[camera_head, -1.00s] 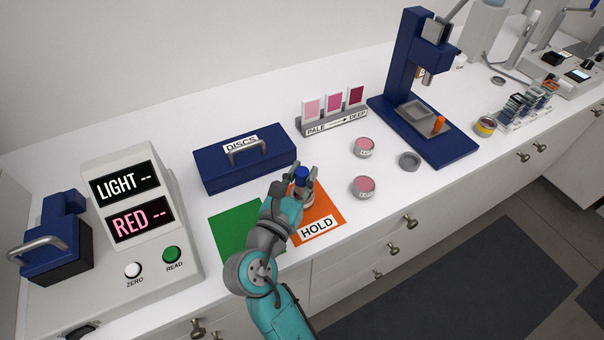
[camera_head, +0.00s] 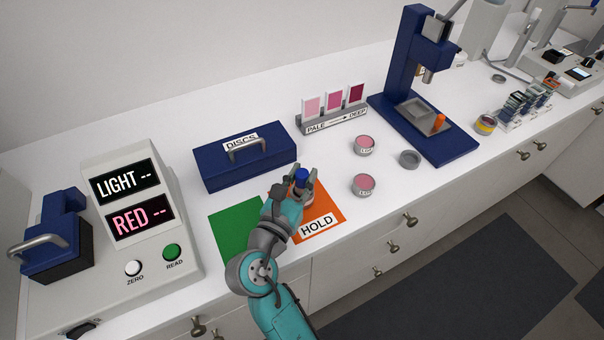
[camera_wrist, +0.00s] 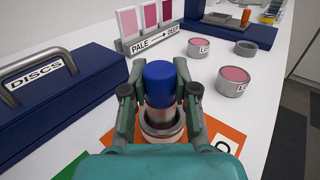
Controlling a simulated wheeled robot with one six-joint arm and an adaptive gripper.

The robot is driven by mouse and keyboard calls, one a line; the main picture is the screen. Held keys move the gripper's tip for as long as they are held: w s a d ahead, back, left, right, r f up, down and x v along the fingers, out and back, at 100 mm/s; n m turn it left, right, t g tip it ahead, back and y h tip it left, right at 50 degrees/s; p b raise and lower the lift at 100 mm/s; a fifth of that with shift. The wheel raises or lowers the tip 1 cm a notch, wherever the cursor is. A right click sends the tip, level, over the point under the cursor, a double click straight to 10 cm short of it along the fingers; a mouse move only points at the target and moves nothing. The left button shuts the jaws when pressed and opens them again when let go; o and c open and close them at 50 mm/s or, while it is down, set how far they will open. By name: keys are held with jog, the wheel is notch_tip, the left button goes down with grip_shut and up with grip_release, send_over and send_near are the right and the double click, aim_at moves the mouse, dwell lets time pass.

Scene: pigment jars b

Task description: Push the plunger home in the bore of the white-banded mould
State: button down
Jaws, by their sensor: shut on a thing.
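The plunger (camera_wrist: 160,84) has a blue cap over a metal shaft and stands upright between my fingers. Its blue cap also shows in the head view (camera_head: 302,175). The white-banded mould (camera_wrist: 161,131) is under the plunger, on the orange HOLD mat (camera_head: 330,217). The plunger's shaft lines up with the mould, but its lower end is hidden, so I cannot tell how deep it sits in the bore.
A green mat (camera_head: 236,229) lies left of the orange one. The blue DISCS box (camera_head: 222,172) stands behind. Two pink jars (camera_head: 364,184) and a grey ring (camera_head: 410,158) are to the right. A blue press (camera_head: 410,70) stands farther back. The counter's front edge is close.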

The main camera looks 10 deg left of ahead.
jog(key=shift+f, duration=0.7)
jog(key=c, duration=0.8)
grip_release()
jog(key=shift+f, duration=0.1)
jog(key=v, duration=1.2)
